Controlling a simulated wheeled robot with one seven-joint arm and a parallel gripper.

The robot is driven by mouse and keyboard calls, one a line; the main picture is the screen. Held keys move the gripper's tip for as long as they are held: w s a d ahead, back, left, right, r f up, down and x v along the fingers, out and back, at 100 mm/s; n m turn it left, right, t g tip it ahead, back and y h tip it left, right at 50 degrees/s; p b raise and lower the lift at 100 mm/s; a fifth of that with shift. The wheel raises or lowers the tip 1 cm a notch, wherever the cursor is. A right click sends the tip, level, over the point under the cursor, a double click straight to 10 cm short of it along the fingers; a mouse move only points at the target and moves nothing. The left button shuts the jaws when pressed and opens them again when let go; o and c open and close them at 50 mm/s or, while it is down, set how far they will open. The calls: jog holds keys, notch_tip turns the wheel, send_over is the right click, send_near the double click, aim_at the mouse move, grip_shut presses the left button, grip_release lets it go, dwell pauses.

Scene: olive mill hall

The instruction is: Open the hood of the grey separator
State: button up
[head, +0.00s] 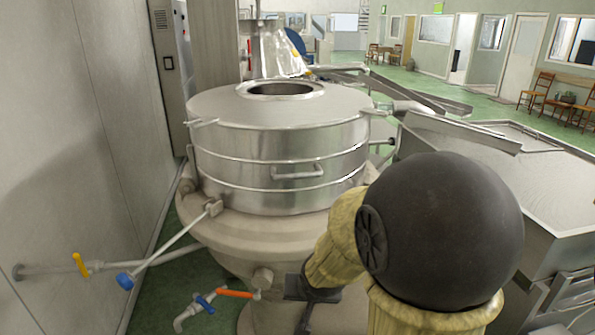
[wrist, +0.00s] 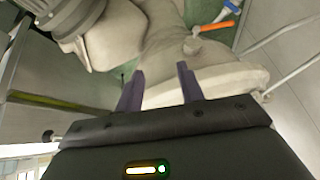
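The grey separator (head: 262,236) stands left of centre in the head view. Its steel hood (head: 225,146) is a broad banded drum with a round opening on top and sits level on the body, closed. A bar handle (head: 298,172) is on the hood's front. My gripper (head: 305,292) is low in front of the separator's body, below the handle and apart from it. In the wrist view my gripper (wrist: 158,86) has its two dark fingers spread with nothing between them; the separator's pale body (wrist: 210,83) is beyond them. The handle cannot be made out there.
Pipes with a blue valve (head: 125,281), yellow lever (head: 80,265) and orange lever (head: 235,293) are low at left. A wall (head: 75,130) is close on the left. A metal trough (head: 545,165) stands at right. Green floor (head: 455,88) is open behind.

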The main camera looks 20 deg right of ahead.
aim_at(300, 177)
jog(key=w+d+r+m+t+y+p, duration=0.2)
jog(key=w+d+r+m+t+p, duration=0.1)
jog(key=r, duration=0.6)
jog(key=w+d+r+m+t+y+p, duration=0.2)
jog(key=w+d+r+m+t+p, duration=0.1)
jog(key=w+d+r+m+t, duration=0.3)
notch_tip(300, 177, up, 3)
jog(key=d+m, duration=0.2)
jog(key=m, duration=0.1)
jog(key=shift+w+d+t, duration=0.15)
jog(key=shift+d+t, duration=0.15)
jog(key=shift+r, duration=0.1)
jog(key=p+x, duration=0.3)
jog(key=x, duration=1.4)
jog(key=shift+w+a, duration=0.15)
jog(key=shift+w, duration=0.05)
grip_shut()
